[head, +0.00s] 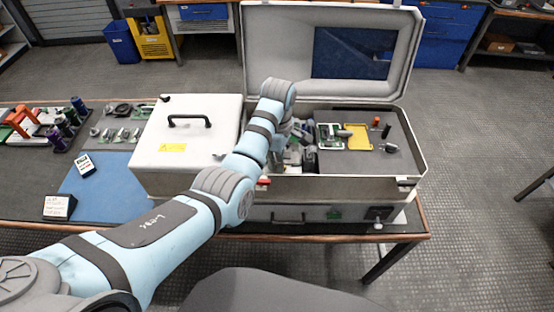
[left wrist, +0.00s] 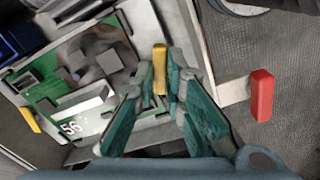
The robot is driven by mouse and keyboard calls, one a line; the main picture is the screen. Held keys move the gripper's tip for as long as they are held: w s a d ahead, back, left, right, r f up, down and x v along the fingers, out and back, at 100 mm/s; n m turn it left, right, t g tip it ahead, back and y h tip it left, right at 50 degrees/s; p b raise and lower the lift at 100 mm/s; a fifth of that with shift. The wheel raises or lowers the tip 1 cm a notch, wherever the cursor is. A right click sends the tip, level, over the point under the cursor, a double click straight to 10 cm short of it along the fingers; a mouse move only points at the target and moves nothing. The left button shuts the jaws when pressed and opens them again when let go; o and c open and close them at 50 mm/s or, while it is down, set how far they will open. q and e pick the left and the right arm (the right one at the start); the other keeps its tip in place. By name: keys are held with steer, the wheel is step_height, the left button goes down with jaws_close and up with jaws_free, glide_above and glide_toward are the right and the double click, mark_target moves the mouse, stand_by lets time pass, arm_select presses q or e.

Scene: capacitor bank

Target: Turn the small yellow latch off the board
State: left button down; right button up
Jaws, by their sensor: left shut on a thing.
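In the left wrist view, a green board (left wrist: 46,93) with grey and white parts and a printed number lies in a light metal frame. The small yellow latch (left wrist: 159,56) stands upright at the board's right edge. My left gripper (left wrist: 160,84) has its two teal fingers closed on either side of this latch. A second yellow piece (left wrist: 31,120) sits at the board's left edge. In the head view, my left gripper (head: 297,143) reaches down into the open case and is partly hidden by my own wrist. My right gripper is not in view.
The open grey case (head: 345,184) has a raised lid (head: 280,50) behind my arm. A red block (left wrist: 262,94) stands right of the fingers in the left wrist view. A white box (head: 185,145) with a black handle stands left of the case.

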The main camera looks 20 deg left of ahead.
arm_select(q)
steer(key=shift+w+r+n, duration=0.1)
steer(key=shift+r+n, duration=0.05)
steer(key=shift+n, duration=1.75)
steer(key=c, duration=1.7)
jaws_free()
steer(key=shift+d, duration=0.1)
steer(key=shift+o, duration=0.2)
